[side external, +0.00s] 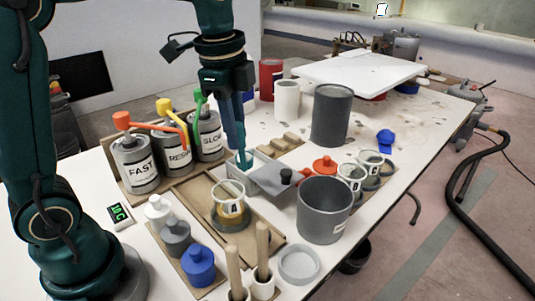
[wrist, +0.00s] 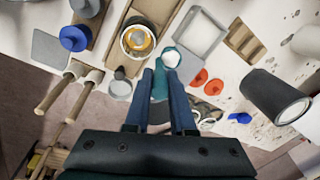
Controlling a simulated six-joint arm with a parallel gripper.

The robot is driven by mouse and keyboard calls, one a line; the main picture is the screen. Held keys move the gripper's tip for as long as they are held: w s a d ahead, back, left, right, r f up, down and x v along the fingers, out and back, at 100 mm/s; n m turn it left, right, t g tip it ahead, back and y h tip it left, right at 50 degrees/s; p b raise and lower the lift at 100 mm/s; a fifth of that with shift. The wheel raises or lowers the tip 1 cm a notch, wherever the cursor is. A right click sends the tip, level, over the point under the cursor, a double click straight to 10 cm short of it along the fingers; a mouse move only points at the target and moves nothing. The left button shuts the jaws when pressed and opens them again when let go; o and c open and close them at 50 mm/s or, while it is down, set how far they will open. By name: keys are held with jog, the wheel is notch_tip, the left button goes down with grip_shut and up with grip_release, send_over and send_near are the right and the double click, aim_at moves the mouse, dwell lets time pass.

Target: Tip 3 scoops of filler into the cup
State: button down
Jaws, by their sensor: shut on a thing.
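My gripper (side external: 240,150) is shut on a teal scoop (side external: 244,163) and points down over the middle of the table. In the wrist view the scoop (wrist: 160,84) sits between the fingers, with a round white patch at its end that looks like filler (wrist: 171,58). The cup (side external: 230,206), marked A with amber liquid inside, stands on the brown tray; it also shows in the wrist view (wrist: 138,40), left of the scoop's end. A grey square tub (side external: 270,180) is behind and right of the cup; its inside looks pale in the wrist view.
Cans labelled FAST (side external: 135,172), RESIN and SLOW with pump tops stand at the left. A large grey pot (side external: 323,212) and smaller lettered cups (side external: 350,178) stand to the right. Bottles (side external: 198,266) and wooden-handled tools (side external: 263,250) are at the front.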

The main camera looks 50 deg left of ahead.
jog(key=s+d+n, duration=0.2)
jog(key=s+d, duration=0.1)
jog(key=s, duration=0.2)
jog(key=w+a+f+n+g+h, duration=0.1)
jog(key=a+g+h, duration=0.4)
jog(key=h, duration=0.5)
jog(key=shift+w+a+f, duration=0.6)
jog(key=shift+w+a, duration=0.65)
jog(key=shift+d, duration=0.1)
jog(key=s+d+r+m+t+y, duration=0.4)
jog(key=d+r+m+t+y, duration=0.1)
jog(key=y, duration=0.4)
jog(key=shift+s+r+m, duration=0.25)
jog(key=shift+r+m, duration=0.25)
jog(key=shift+m, duration=0.2)
